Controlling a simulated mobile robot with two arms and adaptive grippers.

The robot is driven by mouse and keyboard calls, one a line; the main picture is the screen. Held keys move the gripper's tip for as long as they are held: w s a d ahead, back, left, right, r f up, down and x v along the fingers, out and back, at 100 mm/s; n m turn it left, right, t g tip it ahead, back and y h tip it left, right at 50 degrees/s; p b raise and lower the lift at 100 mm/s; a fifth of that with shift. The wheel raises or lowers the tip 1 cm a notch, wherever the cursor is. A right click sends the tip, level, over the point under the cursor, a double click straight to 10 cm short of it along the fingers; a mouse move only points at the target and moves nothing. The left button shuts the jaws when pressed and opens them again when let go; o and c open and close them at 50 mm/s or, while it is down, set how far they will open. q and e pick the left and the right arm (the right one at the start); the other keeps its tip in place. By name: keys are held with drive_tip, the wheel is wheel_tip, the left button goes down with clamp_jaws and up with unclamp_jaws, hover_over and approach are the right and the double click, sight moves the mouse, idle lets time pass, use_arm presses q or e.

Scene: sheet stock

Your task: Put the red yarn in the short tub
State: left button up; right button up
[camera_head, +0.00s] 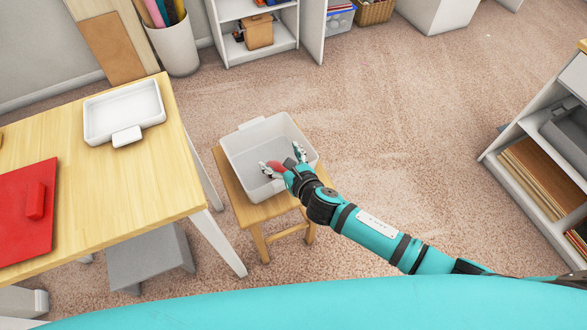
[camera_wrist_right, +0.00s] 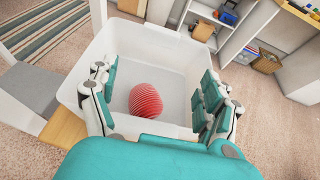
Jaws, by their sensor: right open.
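The red yarn (camera_wrist_right: 146,100) is a ridged ball. In the right wrist view it shows inside the outline of the white short tub (camera_wrist_right: 75,95), between my spread fingers and touching neither. In the head view the red yarn (camera_head: 277,167) is partly hidden by my right gripper. The short tub (camera_head: 237,148) stands on a small wooden stool. My right gripper (camera_head: 283,162) is open over the tub's right part, fingers pointing into it. I cannot tell whether the yarn rests on the tub's bottom. My left gripper is not in view.
The wooden stool (camera_head: 246,211) holds the tub. A wooden table (camera_head: 120,180) to the left carries a white tray (camera_head: 90,120) and a red mat (camera_head: 20,215) with a red block. Shelves (camera_head: 545,110) stand at the right. Carpet between is clear.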

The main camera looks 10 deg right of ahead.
drive_tip(key=v, duration=1)
drive_tip(key=s+d+f+m+g+h, duration=0.1)
drive_tip(key=s+d+f+m+g, duration=0.1)
drive_tip(key=d+f+m, duration=0.5)
drive_tip(key=s+d+f+m+g+h, duration=0.15)
drive_tip(key=f+m, duration=0.35)
drive_tip(key=f, duration=0.6)
drive_tip(key=s+d+f+m+g+h, duration=0.2)
drive_tip(key=s+d+f+m, duration=0.15)
drive_tip(key=f+m, duration=0.4)
drive_tip(key=s+d+f+m+g, duration=0.2)
drive_tip(key=s+f+m, duration=0.3)
drive_tip(key=s, duration=0.5)
drive_tip(key=s+d+f+m+g, duration=0.1)
drive_tip(key=s+f+m, duration=0.4)
drive_tip(key=s, duration=0.5)
drive_tip(key=s+d+f+m+g, duration=0.2)
drive_tip(key=s+f+m+g, duration=0.1)
drive_tip(key=s+f+m, duration=0.3)
drive_tip(key=s+m, duration=0.2)
drive_tip(key=s, duration=0.1)
drive_tip(key=shift+s+d+m+h, duration=0.35)
drive_tip(key=shift+s, duration=0.05)
